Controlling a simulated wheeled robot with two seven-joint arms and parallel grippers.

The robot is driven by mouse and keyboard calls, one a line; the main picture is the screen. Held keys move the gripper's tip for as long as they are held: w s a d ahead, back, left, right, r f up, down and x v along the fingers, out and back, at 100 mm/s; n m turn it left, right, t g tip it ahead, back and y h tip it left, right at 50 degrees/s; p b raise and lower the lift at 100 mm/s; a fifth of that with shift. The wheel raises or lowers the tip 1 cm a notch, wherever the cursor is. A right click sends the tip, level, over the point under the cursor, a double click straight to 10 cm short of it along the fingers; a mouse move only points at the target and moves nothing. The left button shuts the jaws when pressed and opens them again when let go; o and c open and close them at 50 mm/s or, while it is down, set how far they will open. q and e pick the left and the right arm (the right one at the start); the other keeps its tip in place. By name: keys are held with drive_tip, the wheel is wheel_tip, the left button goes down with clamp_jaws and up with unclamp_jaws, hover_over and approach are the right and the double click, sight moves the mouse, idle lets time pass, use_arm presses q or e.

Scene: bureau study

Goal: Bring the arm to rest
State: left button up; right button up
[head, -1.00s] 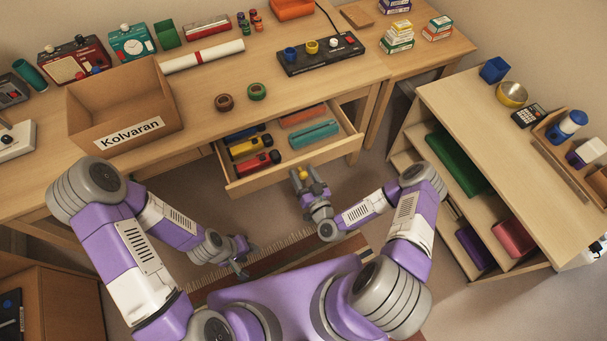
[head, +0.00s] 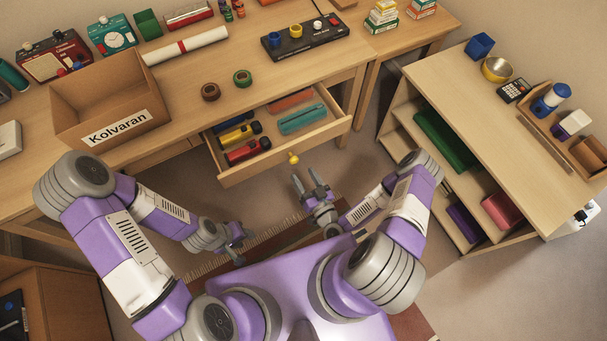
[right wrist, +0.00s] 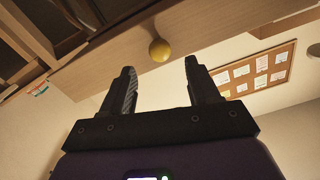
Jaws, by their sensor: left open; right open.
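My right gripper (head: 310,186) is open and empty, just in front of the open desk drawer (head: 232,178) and apart from it. The drawer's round yellow knob (head: 293,158) is beyond the fingertips. In the right wrist view the knob (right wrist: 160,50) shows ahead of my open right fingers (right wrist: 158,80), with nothing between them. My left gripper (head: 236,243) is open and empty, low over the floor at the front of the desk, left of my base.
The drawer holds flashlights (head: 247,151) and a teal case (head: 302,119). A cardboard box (head: 75,131) labelled Kolvaran stands on the desk (head: 190,92). A shelf unit (head: 460,95) stands at the right. A rug (head: 265,243) lies on the floor.

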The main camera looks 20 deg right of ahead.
idle(0.3)
drive_tip(key=s+a+f+n+g+y, duration=0.25)
drive_tip(key=a+f+g, duration=0.25)
drive_tip(key=g, duration=0.4)
drive_tip(key=s+r+m+g+h, duration=0.1)
drive_tip(key=s+r+m+g, duration=0.2)
drive_tip(key=s+g, duration=0.5)
drive_tip(key=shift+s+m, duration=0.55)
drive_tip(key=shift+s, duration=0.25)
